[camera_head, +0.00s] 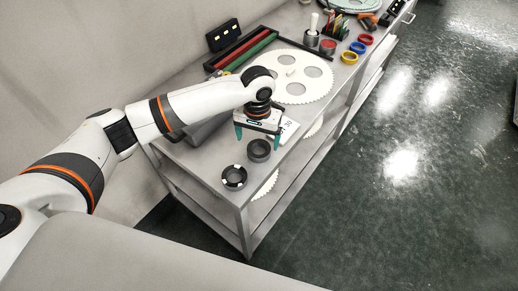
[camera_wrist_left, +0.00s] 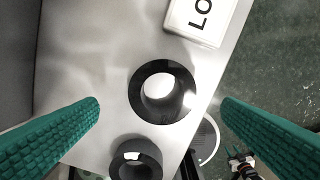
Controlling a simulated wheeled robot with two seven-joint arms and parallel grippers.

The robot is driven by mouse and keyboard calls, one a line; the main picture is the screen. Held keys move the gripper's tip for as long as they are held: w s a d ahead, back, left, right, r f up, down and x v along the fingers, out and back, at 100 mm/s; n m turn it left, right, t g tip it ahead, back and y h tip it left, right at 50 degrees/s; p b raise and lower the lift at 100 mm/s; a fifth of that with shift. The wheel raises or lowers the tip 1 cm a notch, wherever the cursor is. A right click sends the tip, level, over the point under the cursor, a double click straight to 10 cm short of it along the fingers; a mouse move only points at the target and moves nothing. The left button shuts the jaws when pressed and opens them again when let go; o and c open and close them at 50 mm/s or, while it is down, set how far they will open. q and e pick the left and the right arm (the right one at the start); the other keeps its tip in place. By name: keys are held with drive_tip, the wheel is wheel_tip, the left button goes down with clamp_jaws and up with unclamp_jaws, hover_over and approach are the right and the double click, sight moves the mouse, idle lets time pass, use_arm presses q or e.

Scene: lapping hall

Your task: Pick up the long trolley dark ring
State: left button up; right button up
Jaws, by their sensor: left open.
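A dark grey ring (camera_head: 259,150) stands on the long trolley's top (camera_head: 205,158), near its front end. It shows in the wrist view as a thick dark ring (camera_wrist_left: 137,106) with a bright opening. A second, black ring (camera_head: 234,184) with pale marks lies closer to the near corner; it shows lower in the wrist view (camera_wrist_left: 122,167). My left gripper (camera_head: 257,138) is open and empty, above and just behind the grey ring. In the wrist view its green fingers (camera_wrist_left: 162,106) lie on either side of that ring, apart from it.
A white label plate (camera_head: 289,131) lies beside the grey ring. Behind my gripper are a large white gear (camera_head: 318,88), red and green bars (camera_head: 250,50) and several coloured rings. The trolley's right edge drops to open green floor (camera_head: 400,220).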

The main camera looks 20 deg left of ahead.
sight(259, 146)
use_arm(q)
drive_tip(key=shift+w+d+f, duration=0.1)
drive_tip(key=shift+w+f, duration=0.05)
drive_tip(key=shift+f, duration=2.2)
drive_tip(key=c, duration=1.2)
